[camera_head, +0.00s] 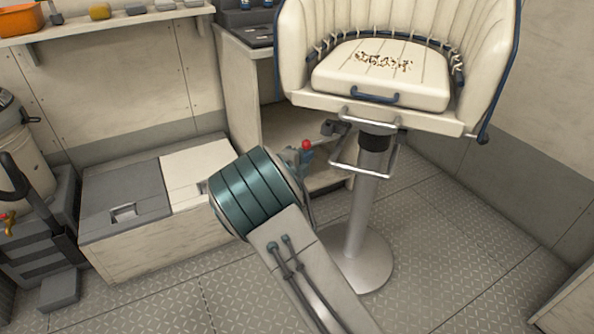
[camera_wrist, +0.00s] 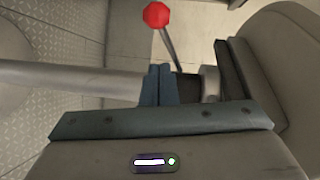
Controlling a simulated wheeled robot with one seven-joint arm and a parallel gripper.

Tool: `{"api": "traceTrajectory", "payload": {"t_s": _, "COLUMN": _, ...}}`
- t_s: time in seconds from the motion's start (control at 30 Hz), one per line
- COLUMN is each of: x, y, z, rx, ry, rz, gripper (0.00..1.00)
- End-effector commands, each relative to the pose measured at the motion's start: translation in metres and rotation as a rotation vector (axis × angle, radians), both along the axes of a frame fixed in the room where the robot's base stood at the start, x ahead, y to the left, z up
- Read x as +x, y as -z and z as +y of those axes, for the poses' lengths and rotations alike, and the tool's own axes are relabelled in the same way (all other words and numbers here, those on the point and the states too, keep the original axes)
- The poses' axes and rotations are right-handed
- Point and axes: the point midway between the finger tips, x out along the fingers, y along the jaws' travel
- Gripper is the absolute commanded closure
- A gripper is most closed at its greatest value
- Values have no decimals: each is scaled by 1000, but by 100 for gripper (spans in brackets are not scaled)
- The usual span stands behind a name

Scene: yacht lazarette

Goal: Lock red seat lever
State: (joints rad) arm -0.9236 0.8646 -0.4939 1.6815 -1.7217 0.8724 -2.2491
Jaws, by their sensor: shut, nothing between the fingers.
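The red lever knob (camera_head: 306,145) shows beside the seat pedestal, below the left front of the cream helm seat (camera_head: 385,75). In the wrist view the red knob (camera_wrist: 157,15) sits at the top on a thin metal rod (camera_wrist: 169,48), which slants down to a dark mount. My gripper (camera_wrist: 158,85) is shut and empty, its fingertips just left of the rod's lower end. I cannot tell whether they touch it. In the head view my own arm hides most of my gripper, just below the knob.
The seat's metal pedestal (camera_head: 361,205) stands on a round base, with a footrest loop (camera_head: 365,172) near its top. An open cabinet (camera_head: 240,95) is behind. A storage bench (camera_head: 150,205) is at left. The diamond-plate floor (camera_head: 460,220) at right is clear.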

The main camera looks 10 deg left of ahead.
Motion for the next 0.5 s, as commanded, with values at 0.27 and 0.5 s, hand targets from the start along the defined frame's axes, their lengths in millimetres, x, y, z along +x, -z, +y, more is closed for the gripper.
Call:
{"api": "traceTrajectory", "payload": {"t_s": 0.27, "x": 33, "y": 9, "z": 7, "rx": 1, "ry": 0, "rz": 0, "gripper": 100}}
{"api": "traceTrajectory", "payload": {"t_s": 0.5, "x": 41, "y": 9, "z": 11, "rx": 1, "ry": -1, "rz": 0, "gripper": 100}}
